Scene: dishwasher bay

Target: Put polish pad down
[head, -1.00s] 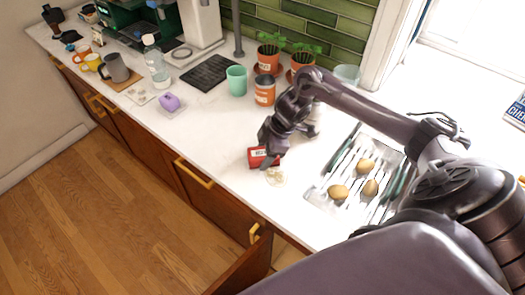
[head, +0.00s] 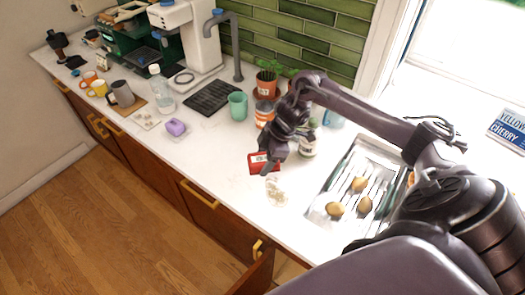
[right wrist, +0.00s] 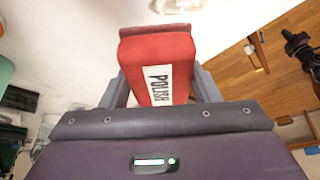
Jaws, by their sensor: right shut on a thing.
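The polish pad is a red block with a white label reading "POLISH" (right wrist: 160,66). In the head view the red polish pad (head: 258,163) shows at the tip of my right gripper (head: 270,160), over the white counter near its front edge. In the right wrist view the fingers of my right gripper (right wrist: 160,90) are on both sides of the pad, shut on it. I cannot tell whether the pad touches the counter.
A small clear dish with pale pieces (head: 276,190) is just right of the pad. A metal tray (head: 318,214) with several brown egg-shaped items and cutlery lies further right. A purple sponge-like block (head: 176,127) is to the left. The counter between is clear.

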